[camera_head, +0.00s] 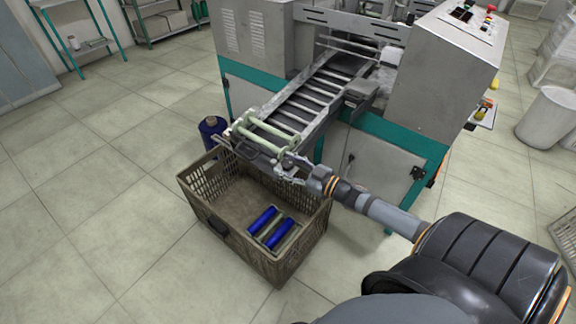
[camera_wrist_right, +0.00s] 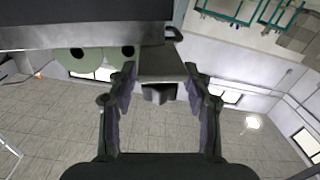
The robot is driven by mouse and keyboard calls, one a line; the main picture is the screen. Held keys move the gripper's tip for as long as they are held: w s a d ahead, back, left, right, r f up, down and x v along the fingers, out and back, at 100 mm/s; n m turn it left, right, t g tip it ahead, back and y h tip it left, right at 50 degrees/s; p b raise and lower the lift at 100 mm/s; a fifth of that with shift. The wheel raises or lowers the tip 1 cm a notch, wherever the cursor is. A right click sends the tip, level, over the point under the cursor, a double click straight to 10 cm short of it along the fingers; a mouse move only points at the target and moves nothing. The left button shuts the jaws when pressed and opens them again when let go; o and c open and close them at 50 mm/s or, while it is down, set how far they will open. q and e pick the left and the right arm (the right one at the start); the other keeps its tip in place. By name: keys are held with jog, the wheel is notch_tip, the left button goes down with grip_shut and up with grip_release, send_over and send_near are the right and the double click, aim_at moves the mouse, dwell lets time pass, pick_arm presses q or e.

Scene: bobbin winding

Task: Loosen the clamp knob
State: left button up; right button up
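My right gripper (camera_head: 288,166) is at the lower front end of the machine's roller chute (camera_head: 312,100), above the crate's back edge. In the right wrist view its two fingers (camera_wrist_right: 159,72) stand wide apart. A grey block (camera_wrist_right: 163,65) with a small darker knob-like part (camera_wrist_right: 158,94) shows between them; this looks like the clamp knob. The fingertips are close to the block's sides; I cannot tell whether they touch. In the head view the gripper hides the knob. My left gripper is not in view.
A brown crate (camera_head: 195,190) below holds blue bobbins (camera_head: 262,220). A blue spool (camera_head: 212,128) stands behind it. The machine cabinet (camera_head: 370,165) is right of the crate. The floor at left is clear.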

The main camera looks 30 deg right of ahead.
aim_at(293, 169)
jog(key=shift+o, duration=0.4)
jog(key=shift+s, duration=0.1)
jog(key=v, duration=0.6)
jog(key=shift+s, duration=0.15)
jog(key=shift+s+d, duration=0.3)
jog(key=shift+s, duration=0.1)
